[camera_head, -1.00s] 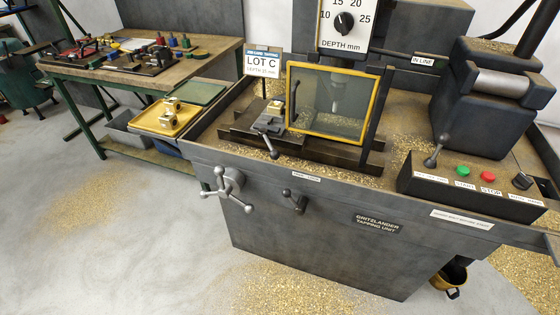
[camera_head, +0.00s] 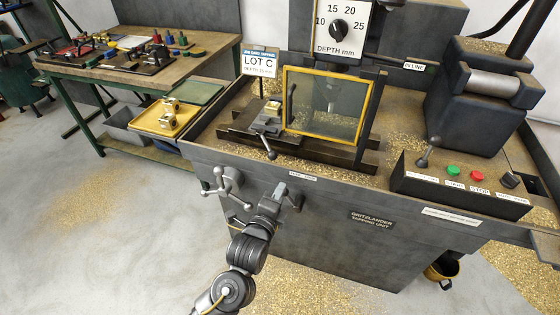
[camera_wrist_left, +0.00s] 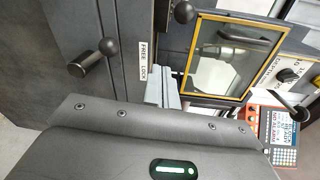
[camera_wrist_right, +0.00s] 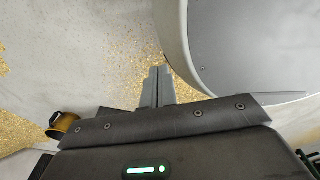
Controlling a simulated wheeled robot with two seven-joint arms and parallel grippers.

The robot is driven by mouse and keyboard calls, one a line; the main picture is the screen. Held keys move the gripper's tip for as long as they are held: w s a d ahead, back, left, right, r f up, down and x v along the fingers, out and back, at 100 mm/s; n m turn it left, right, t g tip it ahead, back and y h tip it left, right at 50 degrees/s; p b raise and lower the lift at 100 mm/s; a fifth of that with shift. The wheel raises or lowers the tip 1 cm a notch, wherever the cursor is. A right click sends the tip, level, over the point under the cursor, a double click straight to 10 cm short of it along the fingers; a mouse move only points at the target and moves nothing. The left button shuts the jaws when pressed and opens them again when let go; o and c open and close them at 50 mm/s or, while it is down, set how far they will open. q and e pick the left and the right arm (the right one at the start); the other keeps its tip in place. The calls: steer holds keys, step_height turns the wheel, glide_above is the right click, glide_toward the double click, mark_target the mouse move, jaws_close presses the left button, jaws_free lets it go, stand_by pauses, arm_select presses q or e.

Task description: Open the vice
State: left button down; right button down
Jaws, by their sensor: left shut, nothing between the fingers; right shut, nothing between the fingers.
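The grey vice (camera_head: 266,122) sits on the machine bed with a brass block (camera_head: 272,107) at its jaws. Its ball-ended handle (camera_head: 270,153) hangs over the front of the bed; its ball (camera_wrist_left: 183,12) shows in the left wrist view. The FREE/LOCK label (camera_wrist_left: 142,62) is on the front panel near a short ball-ended lever (camera_wrist_left: 92,60). My left gripper (camera_head: 281,189) is shut and empty, in front of the panel, below the vice and overlapping the lever in the head view. My right gripper (camera_wrist_right: 157,85) is shut and empty, pointing over the floor, outside the head view.
A yellow-framed clear guard (camera_head: 327,103) stands right of the vice. A spoked handwheel (camera_head: 225,185) juts from the panel left of my left gripper. A control box (camera_head: 465,188) is at right. A yellow tray (camera_head: 165,120) holds brass parts at left.

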arm_select(q)
steer(key=shift+s+d+r, duration=0.1)
steer(key=shift+d+r, duration=0.1)
steer(key=shift+r, duration=0.6)
arm_select(e)
steer(key=shift+d, duration=0.3)
